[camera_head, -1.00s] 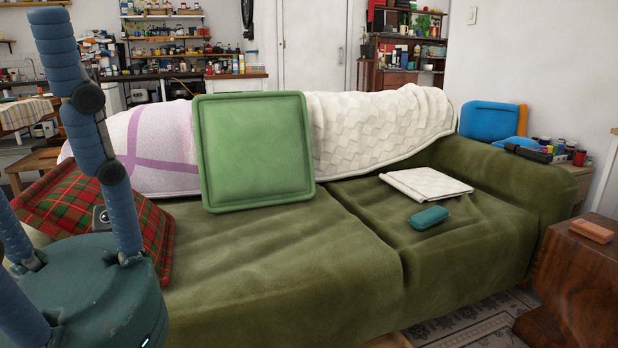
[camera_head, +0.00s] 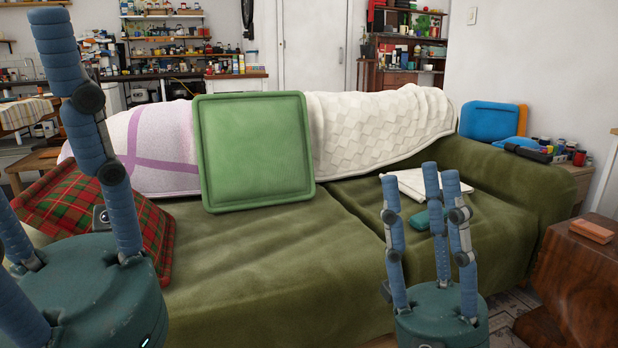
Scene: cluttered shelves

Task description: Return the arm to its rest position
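My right gripper (camera_head: 422,185) stands in the lower right of the head view, in front of the sofa's right seat, its several-jointed blue fingers pointing up. The fingers are apart with nothing held between them. My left gripper (camera_head: 88,120) is large and close at the left edge. One long finger rises to the top; the others are cut off by the edge. Its fingers are spread, with nothing seen held.
The green sofa (camera_head: 260,270) fills the middle. A wooden table (camera_head: 575,275) with an orange box (camera_head: 591,232) is at right.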

